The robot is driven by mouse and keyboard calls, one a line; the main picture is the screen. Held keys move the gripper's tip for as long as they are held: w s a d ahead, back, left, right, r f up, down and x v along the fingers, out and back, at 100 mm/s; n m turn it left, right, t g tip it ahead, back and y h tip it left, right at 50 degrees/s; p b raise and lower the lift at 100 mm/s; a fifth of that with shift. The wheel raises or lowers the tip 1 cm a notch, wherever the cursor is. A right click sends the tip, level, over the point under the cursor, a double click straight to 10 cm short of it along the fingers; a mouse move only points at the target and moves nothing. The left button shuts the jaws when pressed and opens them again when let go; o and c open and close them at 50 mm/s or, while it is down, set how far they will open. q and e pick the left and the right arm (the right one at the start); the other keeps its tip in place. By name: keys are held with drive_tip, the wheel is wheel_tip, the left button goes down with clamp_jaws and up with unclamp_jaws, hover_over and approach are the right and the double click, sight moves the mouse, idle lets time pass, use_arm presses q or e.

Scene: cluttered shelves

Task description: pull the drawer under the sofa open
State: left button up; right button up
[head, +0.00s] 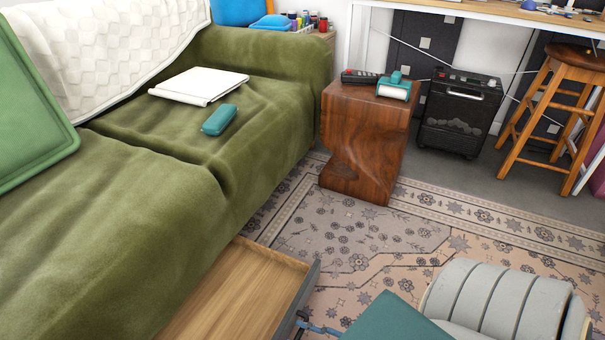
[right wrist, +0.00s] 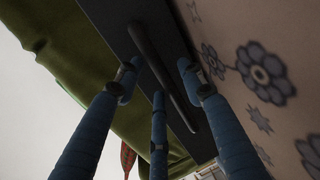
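The sofa drawer (head: 238,288) stands open at the foot of the green sofa (head: 150,200), its pale wooden inside bare where it shows. Its dark grey front panel (head: 308,285) also shows in the right wrist view (right wrist: 105,18). A dark bar handle (right wrist: 160,75) runs across that panel. My right gripper (right wrist: 158,85) has its blue fingers spread apart on both sides of the handle; I cannot tell whether they touch it. In the head view a bit of its blue finger (head: 318,328) shows beside the drawer front. My left gripper is not in view.
A patterned rug (head: 350,235) covers the floor beyond the drawer. A wooden side table (head: 365,140) stands past the sofa's end, with a black heater-like box (head: 460,115) and a wooden stool (head: 560,95) farther right. A notebook (head: 200,84) and teal case (head: 220,119) lie on the sofa.

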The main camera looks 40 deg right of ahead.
drive_tip(key=v, duration=1.2)
drive_tip(key=shift+f, duration=0.1)
